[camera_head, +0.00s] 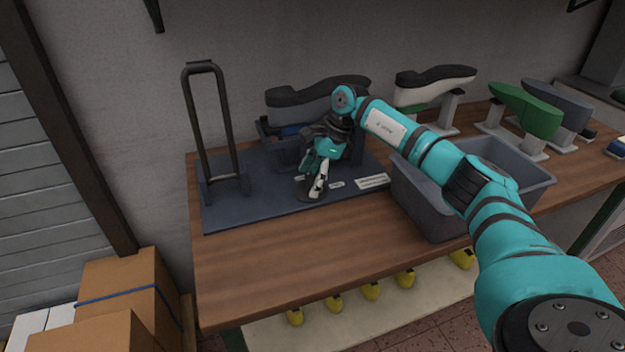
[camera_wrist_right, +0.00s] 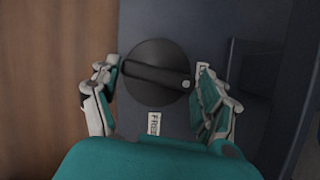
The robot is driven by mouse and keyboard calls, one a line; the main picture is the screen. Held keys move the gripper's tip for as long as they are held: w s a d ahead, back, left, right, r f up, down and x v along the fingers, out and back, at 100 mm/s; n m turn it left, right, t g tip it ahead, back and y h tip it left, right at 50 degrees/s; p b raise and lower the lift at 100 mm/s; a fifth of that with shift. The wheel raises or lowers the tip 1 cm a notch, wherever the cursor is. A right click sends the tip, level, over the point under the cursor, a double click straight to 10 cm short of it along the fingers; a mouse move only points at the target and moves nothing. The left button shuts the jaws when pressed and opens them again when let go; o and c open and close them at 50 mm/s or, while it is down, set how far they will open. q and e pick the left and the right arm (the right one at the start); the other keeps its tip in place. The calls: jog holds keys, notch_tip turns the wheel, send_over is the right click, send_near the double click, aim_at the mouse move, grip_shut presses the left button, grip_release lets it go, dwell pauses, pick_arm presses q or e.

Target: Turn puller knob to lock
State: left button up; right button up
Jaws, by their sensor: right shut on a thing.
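The puller knob (camera_wrist_right: 158,74) is a round black knob with a raised bar grip and a light dot at the bar's right end in the right wrist view. My right gripper (camera_wrist_right: 155,92) has a finger on either side of it and is shut on it. In the head view, my right gripper (camera_head: 318,180) reaches down to the front of the dark puller base (camera_head: 262,206) and mostly hides the knob. A white label reading "FREE" (camera_wrist_right: 154,123) lies below the knob; another label (camera_wrist_right: 202,68) at its right is partly covered by a finger. My left gripper is not in view.
A tall black handle frame (camera_head: 226,125) stands at the base's left. A dark shoe last (camera_head: 300,94) sits behind my gripper. A grey bin (camera_head: 425,208) stands to the right, under my arm. White and green lasts stand further right. The front left wooden tabletop (camera_head: 270,262) is clear.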

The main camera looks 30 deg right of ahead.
jog(key=shift+w+r+n+g, duration=0.1)
jog(key=shift+n+g, duration=0.2)
jog(key=shift+n, duration=0.8)
